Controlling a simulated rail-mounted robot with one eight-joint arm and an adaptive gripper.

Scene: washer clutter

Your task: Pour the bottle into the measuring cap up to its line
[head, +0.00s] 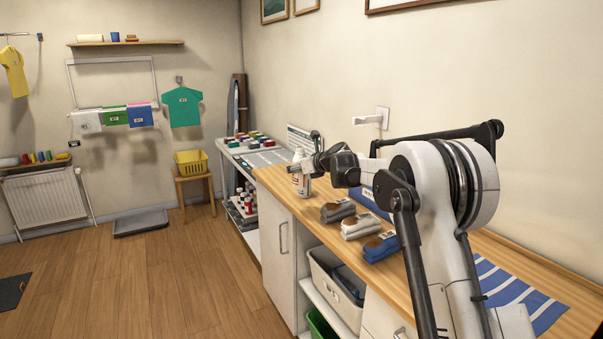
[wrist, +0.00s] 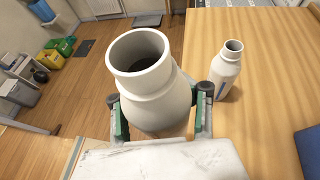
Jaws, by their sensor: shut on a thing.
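A white bottle (wrist: 155,95) with an open round mouth and dark inside stands close to the camera in the wrist view. My gripper (wrist: 158,104) is shut on it, with green-and-black fingers on both sides of its body. In the head view my gripper (head: 307,166) is at a white bottle with an orange-red label (head: 302,185) over the far part of the counter. A smaller-looking white open-necked bottle with a blue mark (wrist: 228,72) stands upright to the right in the wrist view, apart from the held one. I cannot make out the measuring cap in either view.
The wooden counter (wrist: 268,82) is clear around the standing bottle. A blue thing (wrist: 308,145) lies at the right edge of the wrist view. Rolled socks (head: 360,226) lie nearer along the counter in the head view. A striped blue cloth (head: 515,290) lies at the near end.

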